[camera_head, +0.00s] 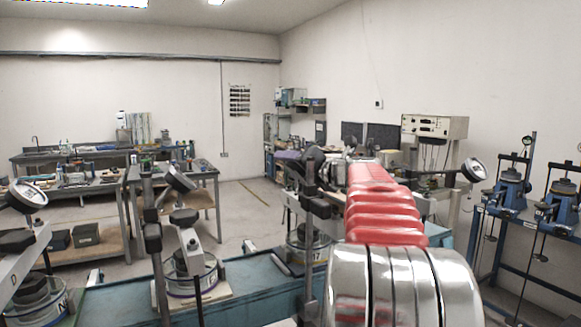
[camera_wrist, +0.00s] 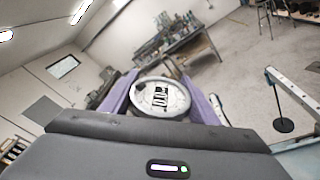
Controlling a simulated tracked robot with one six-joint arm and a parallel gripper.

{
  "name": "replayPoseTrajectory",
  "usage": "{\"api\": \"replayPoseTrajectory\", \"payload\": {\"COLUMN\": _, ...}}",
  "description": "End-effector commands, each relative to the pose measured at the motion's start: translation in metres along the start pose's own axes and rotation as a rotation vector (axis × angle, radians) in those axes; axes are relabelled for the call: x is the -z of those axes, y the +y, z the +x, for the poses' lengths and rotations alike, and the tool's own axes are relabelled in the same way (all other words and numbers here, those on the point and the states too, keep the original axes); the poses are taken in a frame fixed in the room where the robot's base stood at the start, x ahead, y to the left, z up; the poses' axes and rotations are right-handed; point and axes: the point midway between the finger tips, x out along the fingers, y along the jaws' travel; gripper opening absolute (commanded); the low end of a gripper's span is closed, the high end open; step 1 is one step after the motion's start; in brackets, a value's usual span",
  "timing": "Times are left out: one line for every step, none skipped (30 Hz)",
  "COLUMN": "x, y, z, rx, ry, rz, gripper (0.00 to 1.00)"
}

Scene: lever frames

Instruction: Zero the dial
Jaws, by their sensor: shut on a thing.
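Several dial gauges stand on lever frames in the head view: one dial at far left (camera_head: 27,196), one tilted at left of centre (camera_head: 180,178), and one at right (camera_head: 473,169). Their needle readings are too small to make out. In the wrist view, a round, pale-rimmed dial (camera_wrist: 160,97) with black marks on its face sits between the purple fingers of my gripper (camera_wrist: 158,82). The fingers are shut on its sides. In the head view my red and silver arm hides the gripper and the held dial. I cannot tell which frame it belongs to.
The lever frames stand along a blue-green bench (camera_head: 125,298), with upright dark posts (camera_head: 152,235) close by. More blue presses (camera_head: 512,190) stand on a rack at right. Workbenches (camera_head: 70,180) line the back. The floor between is open.

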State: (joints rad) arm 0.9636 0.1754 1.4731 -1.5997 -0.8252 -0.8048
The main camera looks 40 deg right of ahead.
Motion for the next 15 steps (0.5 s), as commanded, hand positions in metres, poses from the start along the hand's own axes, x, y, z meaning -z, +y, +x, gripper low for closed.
{"api": "replayPoseTrajectory", "payload": {"x": 0.0013, "y": -0.0013, "z": 0.0005, "rx": 0.001, "ry": 0.002, "rz": 0.000, "gripper": 0.32}}
{"api": "replayPoseTrajectory", "payload": {"x": 0.0013, "y": -0.0013, "z": 0.0005, "rx": 0.001, "ry": 0.002, "rz": 0.000, "gripper": 0.32}}
{"api": "replayPoseTrajectory", "payload": {"x": 0.0013, "y": -0.0013, "z": 0.0005, "rx": 0.001, "ry": 0.003, "rz": 0.000, "gripper": 0.32}}
{"api": "replayPoseTrajectory", "payload": {"x": 0.0013, "y": -0.0013, "z": 0.0005, "rx": 0.001, "ry": 0.003, "rz": 0.000, "gripper": 0.56}}
{"api": "replayPoseTrajectory", "payload": {"x": 0.0013, "y": -0.0013, "z": 0.0005, "rx": 0.001, "ry": 0.002, "rz": 0.000, "gripper": 0.58}}
{"api": "replayPoseTrajectory", "payload": {"x": 0.0012, "y": -0.0012, "z": 0.0005, "rx": 0.001, "ry": 0.002, "rz": 0.000, "gripper": 0.61}}
{"api": "replayPoseTrajectory", "payload": {"x": 0.0011, "y": -0.0011, "z": 0.0005, "rx": 0.001, "ry": 0.002, "rz": 0.000, "gripper": 0.63}}
{"api": "replayPoseTrajectory", "payload": {"x": 0.0010, "y": -0.0010, "z": 0.0005, "rx": 0.000, "ry": 0.002, "rz": 0.000, "gripper": 0.65}}
{"api": "replayPoseTrajectory", "payload": {"x": 0.0010, "y": -0.0009, "z": 0.0005, "rx": 0.000, "ry": 0.002, "rz": 0.000, "gripper": 0.68}}
{"api": "replayPoseTrajectory", "payload": {"x": 0.0009, "y": -0.0007, "z": 0.0004, "rx": 0.000, "ry": 0.002, "rz": 0.000, "gripper": 0.70}}
{"api": "replayPoseTrajectory", "payload": {"x": 0.0008, "y": -0.0006, "z": 0.0004, "rx": 0.000, "ry": 0.002, "rz": 0.000, "gripper": 0.72}}
{"api": "replayPoseTrajectory", "payload": {"x": 0.0008, "y": -0.0006, "z": 0.0004, "rx": 0.000, "ry": 0.001, "rz": 0.000, "gripper": 0.73}}
{"api": "replayPoseTrajectory", "payload": {"x": 0.0007, "y": -0.0005, "z": 0.0004, "rx": 0.000, "ry": 0.001, "rz": 0.000, "gripper": 0.73}}
{"api": "replayPoseTrajectory", "payload": {"x": 0.0007, "y": -0.0004, "z": 0.0004, "rx": 0.000, "ry": 0.001, "rz": 0.000, "gripper": 0.73}}
{"api": "replayPoseTrajectory", "payload": {"x": 0.0007, "y": -0.0003, "z": 0.0004, "rx": -0.001, "ry": 0.001, "rz": 0.000, "gripper": 0.73}}
